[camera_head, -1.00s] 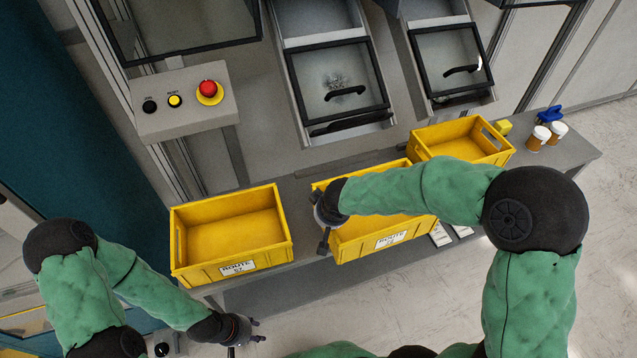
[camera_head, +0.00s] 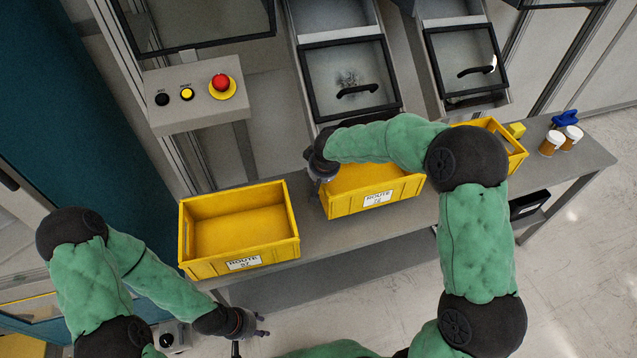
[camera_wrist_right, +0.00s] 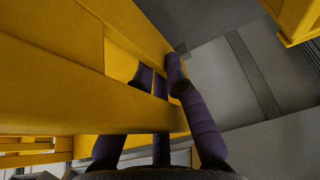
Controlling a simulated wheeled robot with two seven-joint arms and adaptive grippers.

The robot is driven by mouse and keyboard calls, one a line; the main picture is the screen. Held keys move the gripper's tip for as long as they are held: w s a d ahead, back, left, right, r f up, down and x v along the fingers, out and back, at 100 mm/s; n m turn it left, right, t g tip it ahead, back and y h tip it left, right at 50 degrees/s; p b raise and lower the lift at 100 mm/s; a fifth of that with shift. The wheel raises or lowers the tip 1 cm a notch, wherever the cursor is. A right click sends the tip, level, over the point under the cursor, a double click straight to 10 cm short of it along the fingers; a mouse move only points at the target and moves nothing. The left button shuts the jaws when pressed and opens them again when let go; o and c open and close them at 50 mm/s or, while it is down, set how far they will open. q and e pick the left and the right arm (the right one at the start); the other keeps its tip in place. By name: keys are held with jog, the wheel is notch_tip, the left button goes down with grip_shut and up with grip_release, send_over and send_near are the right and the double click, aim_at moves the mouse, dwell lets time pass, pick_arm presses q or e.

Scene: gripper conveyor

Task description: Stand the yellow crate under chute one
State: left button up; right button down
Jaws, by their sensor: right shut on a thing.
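Three yellow crates are in the head view: a left crate (camera_head: 240,265), a middle crate (camera_head: 345,207) and a right crate (camera_head: 518,155) partly behind my right arm. Front labels on the left and middle crates begin with "ROUTE". My right gripper (camera_head: 318,180) is at the middle crate's left end; in the right wrist view its fingers (camera_wrist_right: 166,82) close on the yellow wall (camera_wrist_right: 90,105). This crate is in front of the left chute (camera_head: 350,78), whose lower end is partly hidden by my arm. A right chute (camera_head: 465,62) stands beside it. My left gripper (camera_head: 262,325) is open and empty, in front of the bench.
The bench (camera_head: 312,238) has bare surface between the left and middle crates. A control box (camera_head: 195,112) with a red button overhangs behind the left crate. White-lidded jars (camera_head: 552,143), a blue item (camera_head: 565,119) and a small yellow block (camera_head: 516,130) sit at the right end.

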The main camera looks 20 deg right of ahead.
jog(key=shift+w, duration=0.3)
jog(key=shift+w+f, duration=0.2)
jog(key=shift+w, duration=0.05)
jog(key=shift+f+b, duration=0.9)
jog(key=shift+f, duration=0.55)
jog(key=shift+f, duration=0.15)
jog(key=c, duration=1.7)
grip_release()
jog(key=shift+s+f, duration=0.1)
jog(key=shift+f, duration=0.05)
jog(key=o, duration=0.4)
jog(key=shift+o, duration=0.2)
